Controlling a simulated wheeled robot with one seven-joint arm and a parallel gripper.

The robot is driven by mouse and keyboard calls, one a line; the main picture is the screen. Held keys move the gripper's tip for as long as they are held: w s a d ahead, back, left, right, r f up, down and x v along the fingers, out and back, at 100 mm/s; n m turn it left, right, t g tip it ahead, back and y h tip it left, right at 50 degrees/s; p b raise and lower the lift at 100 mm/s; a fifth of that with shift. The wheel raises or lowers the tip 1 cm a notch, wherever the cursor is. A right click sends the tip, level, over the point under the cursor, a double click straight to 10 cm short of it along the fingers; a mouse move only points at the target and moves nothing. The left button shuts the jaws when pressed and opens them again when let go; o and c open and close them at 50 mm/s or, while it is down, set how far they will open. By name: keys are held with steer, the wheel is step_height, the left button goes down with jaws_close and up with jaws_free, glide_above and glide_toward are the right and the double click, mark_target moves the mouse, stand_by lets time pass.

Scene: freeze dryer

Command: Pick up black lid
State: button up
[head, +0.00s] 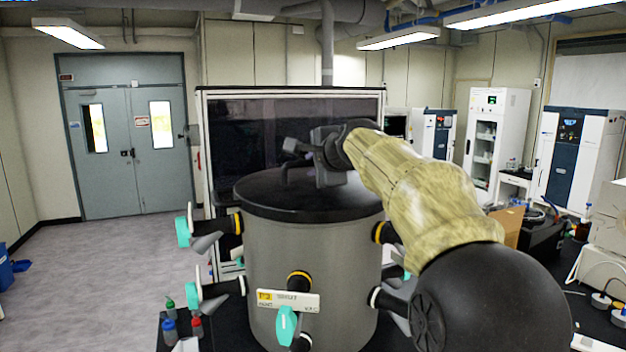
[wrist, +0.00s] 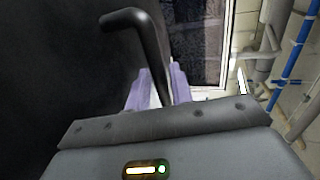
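The black lid (head: 310,205) lies flat on top of a grey cylindrical drum (head: 312,250) in the head view. In the wrist view the lid (wrist: 50,70) is a dark surface filling the left side. Its bent black handle (wrist: 152,42) stands out from it and runs down between the two fingers. My gripper (head: 290,150) is just above the lid, at the handle. In the wrist view the fingers of my gripper (wrist: 158,82) are apart, one on each side of the handle, with a light gap showing. Firm contact with the handle is not visible.
Valves with teal knobs (head: 287,325) and black ports stick out around the drum. A dark-windowed cabinet (head: 290,120) stands close behind it. Small bottles (head: 170,327) stand at the lower left. A cluttered bench (head: 595,275) is at the right. Open floor (head: 100,265) lies at the left.

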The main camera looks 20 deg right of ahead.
steer(key=shift+w+f, duration=0.1)
steer(key=shift+w, duration=0.3)
steer(key=shift+s, duration=0.15)
jaws_close()
stand_by(1.2)
